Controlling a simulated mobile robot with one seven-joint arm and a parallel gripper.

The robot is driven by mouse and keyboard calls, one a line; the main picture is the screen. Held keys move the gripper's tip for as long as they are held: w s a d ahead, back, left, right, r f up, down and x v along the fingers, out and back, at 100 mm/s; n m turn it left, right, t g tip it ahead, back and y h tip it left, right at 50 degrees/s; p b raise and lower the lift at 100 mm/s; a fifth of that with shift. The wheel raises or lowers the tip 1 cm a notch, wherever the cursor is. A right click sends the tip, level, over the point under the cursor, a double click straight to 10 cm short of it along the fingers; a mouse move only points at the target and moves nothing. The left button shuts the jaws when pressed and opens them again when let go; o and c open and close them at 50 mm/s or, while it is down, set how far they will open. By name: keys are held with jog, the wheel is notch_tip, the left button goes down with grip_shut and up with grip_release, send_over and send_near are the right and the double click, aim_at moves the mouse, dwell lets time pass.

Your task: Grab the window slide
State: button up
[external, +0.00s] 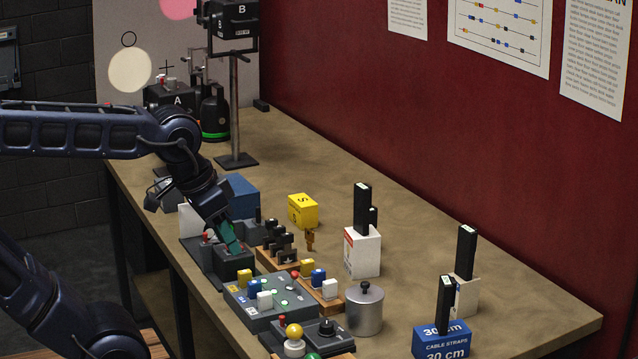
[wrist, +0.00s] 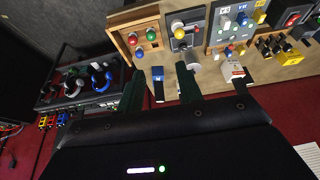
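I cannot pick out a window slide with certainty in either view. In the external view my gripper (external: 231,242) points down, its teal fingers at a dark box (external: 233,262) on the table's left side. Whether the fingers touch this box is not clear. In the wrist view the two dark green fingers of my gripper (wrist: 159,72) stand apart, with no held object visible between them. A blue cable-strap box (wrist: 157,71) shows in the gap, seemingly farther off. It also stands at the table's front right in the external view (external: 440,340).
A grey panel of coloured buttons (external: 267,313), a metal canister (external: 365,312), a yellow block (external: 303,211) and a white box (external: 362,253) with a black upright stand nearby. A post (external: 234,110) carries a box marked B behind. The table's right middle is mostly clear.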

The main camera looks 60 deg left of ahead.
jog(key=shift+c, duration=0.7)
